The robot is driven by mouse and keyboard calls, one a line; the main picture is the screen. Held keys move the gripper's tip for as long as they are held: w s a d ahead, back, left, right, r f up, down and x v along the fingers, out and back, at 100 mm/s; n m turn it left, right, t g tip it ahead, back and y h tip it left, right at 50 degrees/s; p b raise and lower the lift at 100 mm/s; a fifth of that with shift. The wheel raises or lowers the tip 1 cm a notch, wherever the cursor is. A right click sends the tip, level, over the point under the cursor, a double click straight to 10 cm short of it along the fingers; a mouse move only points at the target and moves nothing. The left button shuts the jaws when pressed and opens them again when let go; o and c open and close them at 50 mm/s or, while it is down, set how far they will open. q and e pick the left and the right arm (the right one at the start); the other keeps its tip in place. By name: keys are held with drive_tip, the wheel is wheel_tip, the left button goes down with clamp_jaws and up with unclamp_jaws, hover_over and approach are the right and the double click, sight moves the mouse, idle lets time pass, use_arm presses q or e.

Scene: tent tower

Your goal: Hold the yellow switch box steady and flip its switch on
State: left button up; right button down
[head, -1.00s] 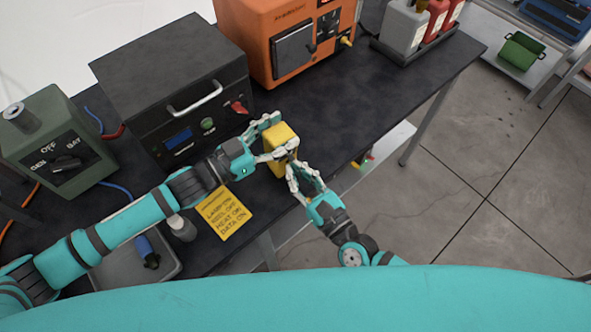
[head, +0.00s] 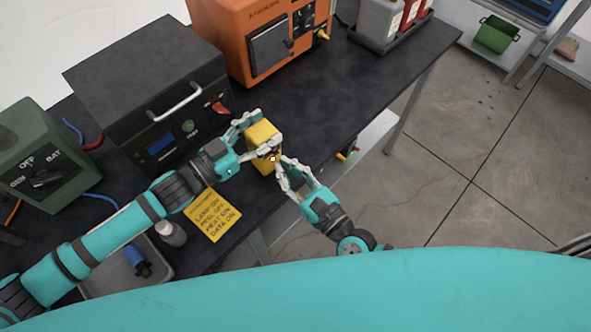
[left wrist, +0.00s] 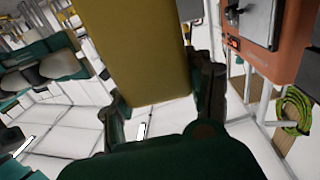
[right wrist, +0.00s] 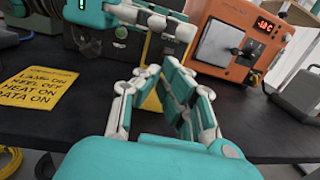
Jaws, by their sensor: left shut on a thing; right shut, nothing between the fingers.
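The yellow switch box (head: 263,134) is upright at the table's front edge. My left gripper (head: 257,136) is shut on it, one finger at its far side and one at its near side. In the left wrist view the box (left wrist: 140,50) fills the space between the fingers. My right gripper (head: 281,164) is shut and empty, its tips just in front of the box's lower right side. A small orange glow (head: 273,158) shows low on the box beside these tips. In the right wrist view the fingers (right wrist: 152,78) hide most of the box; the switch's position cannot be made out.
A yellow note (head: 214,214) lies on the dark table left of the box. A black unit (head: 150,90) with a handle and an orange machine (head: 250,40) stand behind. The table right of the box is clear.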

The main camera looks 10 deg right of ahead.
drive_tip(key=s+d+r, duration=0.3)
drive_tip(key=s+r, duration=0.2)
drive_tip(key=r, duration=0.1)
drive_tip(key=shift+s+d, duration=0.2)
drive_tip(key=shift+s, duration=0.05)
use_arm(q)
drive_tip(key=o, duration=1.4)
